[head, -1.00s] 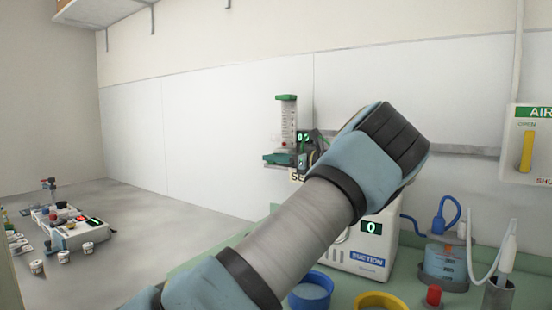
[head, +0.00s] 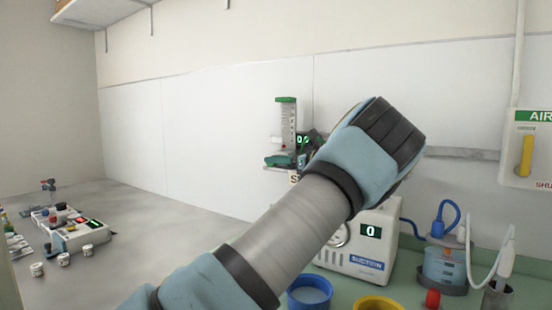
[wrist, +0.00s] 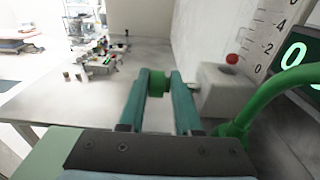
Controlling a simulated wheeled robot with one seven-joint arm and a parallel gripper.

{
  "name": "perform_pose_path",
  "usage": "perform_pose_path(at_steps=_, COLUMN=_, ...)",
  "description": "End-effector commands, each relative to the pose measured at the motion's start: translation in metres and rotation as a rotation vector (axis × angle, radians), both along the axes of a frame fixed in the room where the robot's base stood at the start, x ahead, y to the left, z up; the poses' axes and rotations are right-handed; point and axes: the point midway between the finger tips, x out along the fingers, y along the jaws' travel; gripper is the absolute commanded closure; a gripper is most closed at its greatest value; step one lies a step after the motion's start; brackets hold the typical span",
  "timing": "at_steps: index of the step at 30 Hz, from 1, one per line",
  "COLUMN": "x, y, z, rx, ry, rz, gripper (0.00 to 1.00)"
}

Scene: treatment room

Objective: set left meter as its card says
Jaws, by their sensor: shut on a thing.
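The left meter (head: 286,125) is an upright clear tube with a green top, mounted at the wall. Its small dark display (head: 303,140) has green digits. In the wrist view the display (wrist: 297,58) reads 0, and a red ball (wrist: 232,59) sits low, near the bottom marks of the scale (wrist: 262,45). My gripper (wrist: 158,84), with teal fingers, is shut on a green knob (wrist: 158,83) on the meter's grey block (wrist: 222,90). The card (head: 294,178) under the meter is mostly hidden behind my arm; only an S shows.
A white suction unit (head: 345,262), its display at 0, stands right of my arm. Blue (head: 310,297) and yellow (head: 380,304) bowls and a suction jar (head: 444,262) are close by. A green hose (wrist: 262,102) curves beside my gripper. The grey counter (head: 170,220) on the left is largely clear.

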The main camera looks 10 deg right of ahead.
Motion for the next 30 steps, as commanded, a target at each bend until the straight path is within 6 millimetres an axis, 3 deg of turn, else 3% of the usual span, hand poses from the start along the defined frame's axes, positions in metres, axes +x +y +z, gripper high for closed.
perform_pose_path(at_steps=15, x=0.002, y=0.009, z=0.014, rx=-0.282, ry=0.309, rz=0.019, gripper=1.0)
perform_pose_path(at_steps=30, x=0.008, y=0.014, z=0.007, rx=-0.603, ry=0.649, rz=0.017, gripper=1.0)
